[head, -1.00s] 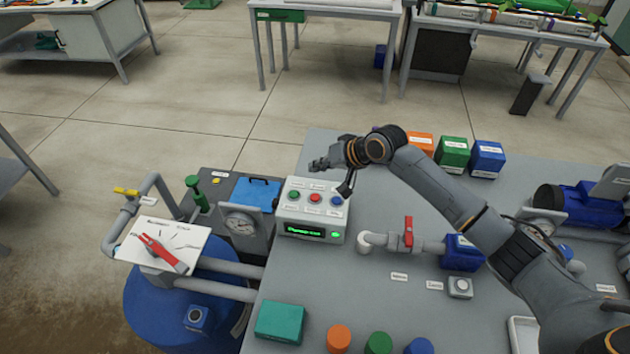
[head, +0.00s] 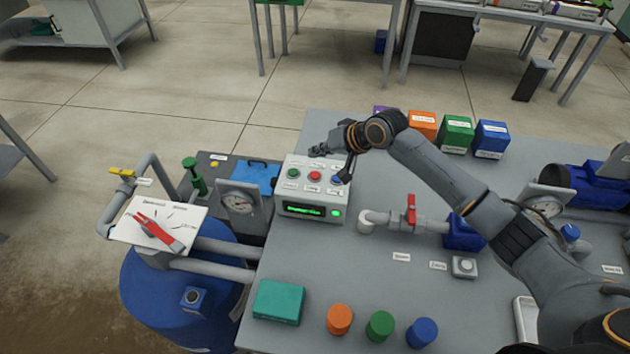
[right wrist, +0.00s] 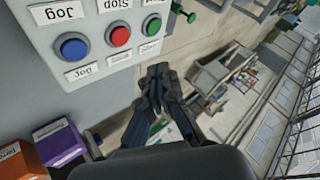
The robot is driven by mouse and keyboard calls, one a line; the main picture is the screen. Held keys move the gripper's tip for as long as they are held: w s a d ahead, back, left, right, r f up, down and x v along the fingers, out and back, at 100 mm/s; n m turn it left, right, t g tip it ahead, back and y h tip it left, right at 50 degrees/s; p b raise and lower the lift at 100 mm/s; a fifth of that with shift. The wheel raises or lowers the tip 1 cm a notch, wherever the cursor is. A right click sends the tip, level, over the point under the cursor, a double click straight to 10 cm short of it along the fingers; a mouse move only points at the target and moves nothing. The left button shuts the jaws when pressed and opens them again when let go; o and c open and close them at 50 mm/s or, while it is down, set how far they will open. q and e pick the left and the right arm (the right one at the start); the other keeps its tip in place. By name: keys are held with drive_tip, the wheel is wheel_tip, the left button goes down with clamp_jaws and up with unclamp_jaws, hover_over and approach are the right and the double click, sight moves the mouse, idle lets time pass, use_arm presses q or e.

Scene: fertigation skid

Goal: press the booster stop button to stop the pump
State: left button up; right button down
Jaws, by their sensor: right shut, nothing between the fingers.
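The control box (head: 288,207) has a green, a red and a blue button in a row, above a lit green display. The red stop button (head: 315,176) is in the middle; in the right wrist view the red button (right wrist: 118,34) is labelled "Stop" upside down. The green start button (right wrist: 152,25) and blue jog button (right wrist: 71,47) flank it. My right gripper (head: 319,150) is shut and empty, just beyond the box's far edge in the head view. In the right wrist view its fingertips (right wrist: 158,72) are beside the panel, apart from the buttons. My left gripper is not in view.
A red-handled valve (head: 411,212) on a pipe stands right of the box. A gauge (head: 238,202) and blue tank (head: 165,280) are to the left. Orange, green and blue boxes (head: 456,135) stand at the bench's back. Bare bench (head: 330,260) lies in front of the box.

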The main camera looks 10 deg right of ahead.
sight(318, 176)
wheel_tip(318, 176, down, 3)
drive_tip(key=shift+f+b, duration=0.15)
drive_tip(key=shift+b, duration=1.05)
drive_tip(key=shift+f, duration=0.85)
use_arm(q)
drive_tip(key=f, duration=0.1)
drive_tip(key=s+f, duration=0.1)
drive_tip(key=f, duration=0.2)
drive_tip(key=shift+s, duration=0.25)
use_arm(e)
drive_tip(key=shift+f, duration=0.1)
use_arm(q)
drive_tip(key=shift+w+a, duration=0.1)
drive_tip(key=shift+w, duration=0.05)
use_arm(e)
drive_tip(key=shift+f, duration=0.1)
drive_tip(key=shift+f, duration=0.3)
